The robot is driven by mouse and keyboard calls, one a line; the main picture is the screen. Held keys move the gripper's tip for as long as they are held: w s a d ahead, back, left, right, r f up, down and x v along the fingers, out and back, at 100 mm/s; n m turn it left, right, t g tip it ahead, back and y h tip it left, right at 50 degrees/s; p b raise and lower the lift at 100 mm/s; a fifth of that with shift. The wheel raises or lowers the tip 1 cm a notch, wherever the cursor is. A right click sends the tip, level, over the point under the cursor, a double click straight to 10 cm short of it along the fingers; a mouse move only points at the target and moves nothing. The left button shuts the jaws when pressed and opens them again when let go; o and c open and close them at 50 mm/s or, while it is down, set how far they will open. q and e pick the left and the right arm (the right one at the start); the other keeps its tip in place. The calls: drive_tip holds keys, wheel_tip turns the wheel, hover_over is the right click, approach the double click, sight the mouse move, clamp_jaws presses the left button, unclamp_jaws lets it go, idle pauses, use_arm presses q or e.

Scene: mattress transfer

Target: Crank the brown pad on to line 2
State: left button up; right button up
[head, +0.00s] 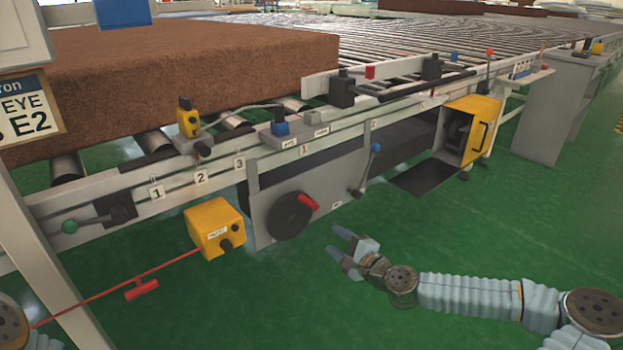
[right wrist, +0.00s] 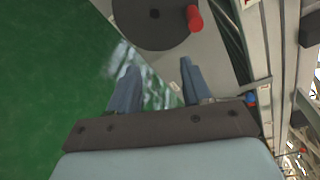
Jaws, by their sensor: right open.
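The brown pad (head: 180,75) is a thick block lying on the roller conveyor at the left in the head view. Numbered plates 1, 2 (head: 201,177) and 3 hang along the conveyor's side rail below it. A black crank wheel (head: 290,215) with a red handle (head: 308,203) is on the grey panel under the rail. The wheel (right wrist: 155,22) and its red handle (right wrist: 194,18) also show at the top of the right wrist view. My right gripper (head: 340,248) is open and empty, to the right of the wheel and apart from it. My left gripper is out of view.
A yellow box (head: 215,228) with a red cord (head: 140,290) hangs left of the wheel. A lever with a blue knob (head: 366,170) stands out to its right. An open yellow cabinet (head: 467,130) is farther right. The green floor (head: 330,310) in front is clear.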

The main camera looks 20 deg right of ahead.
sight(309, 203)
wheel_tip(309, 203, up, 5)
drive_tip(key=n+t+y+p, duration=0.15)
drive_tip(key=n+p, duration=0.45)
drive_tip(key=n, duration=1.4)
drive_tip(key=x, duration=1.2)
drive_tip(key=shift+w+d+f+p, duration=0.2)
drive_tip(key=shift+w+f+p, duration=0.1)
drive_tip(key=shift+w, duration=0.15)
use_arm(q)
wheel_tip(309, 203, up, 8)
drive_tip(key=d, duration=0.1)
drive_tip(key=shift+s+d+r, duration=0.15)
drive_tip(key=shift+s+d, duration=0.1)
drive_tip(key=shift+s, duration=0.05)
use_arm(e)
clamp_jaws()
